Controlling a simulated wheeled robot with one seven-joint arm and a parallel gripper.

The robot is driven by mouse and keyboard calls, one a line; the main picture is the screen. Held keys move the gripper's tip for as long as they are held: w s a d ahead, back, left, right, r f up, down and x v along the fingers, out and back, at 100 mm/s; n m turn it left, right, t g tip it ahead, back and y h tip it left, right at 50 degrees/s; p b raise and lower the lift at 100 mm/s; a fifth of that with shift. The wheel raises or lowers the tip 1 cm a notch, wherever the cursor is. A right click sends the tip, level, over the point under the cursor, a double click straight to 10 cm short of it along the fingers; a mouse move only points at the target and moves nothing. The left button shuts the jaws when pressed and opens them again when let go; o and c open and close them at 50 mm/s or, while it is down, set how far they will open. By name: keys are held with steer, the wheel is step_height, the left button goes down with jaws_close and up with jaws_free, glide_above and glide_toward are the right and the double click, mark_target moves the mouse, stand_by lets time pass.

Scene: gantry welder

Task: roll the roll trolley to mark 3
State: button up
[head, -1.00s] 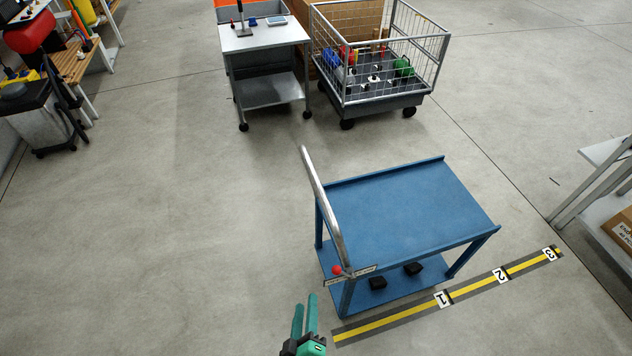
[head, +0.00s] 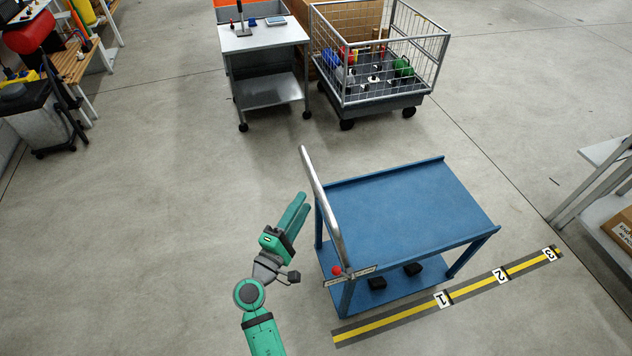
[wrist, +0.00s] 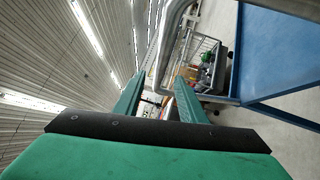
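The blue roll trolley (head: 415,205) stands on the floor behind a yellow and black floor strip (head: 400,316) with marks 1, 2 and 3. Mark 3 (head: 549,255) is at the strip's far right end; the trolley's body is beside marks 1 and 2. Its silver push handle (head: 322,205) rises on its left side, with a red knob (head: 337,270) low near it. My green gripper (head: 299,211) is just left of the handle, apart from it. In the wrist view the gripper's two fingers (wrist: 158,95) are spread with nothing between them; the handle (wrist: 172,40) passes just beyond, to the right.
A grey cart (head: 265,38) and a wire-cage cart (head: 375,95) with coloured items stand behind the trolley. A grey shelf (head: 600,185) with a cardboard box is at the right edge. A bench (head: 75,65) is at far left. Floor left of the trolley is clear.

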mark_target(316, 182)
steer(key=x, duration=0.9)
steer(key=shift+d, duration=0.15)
jaws_close()
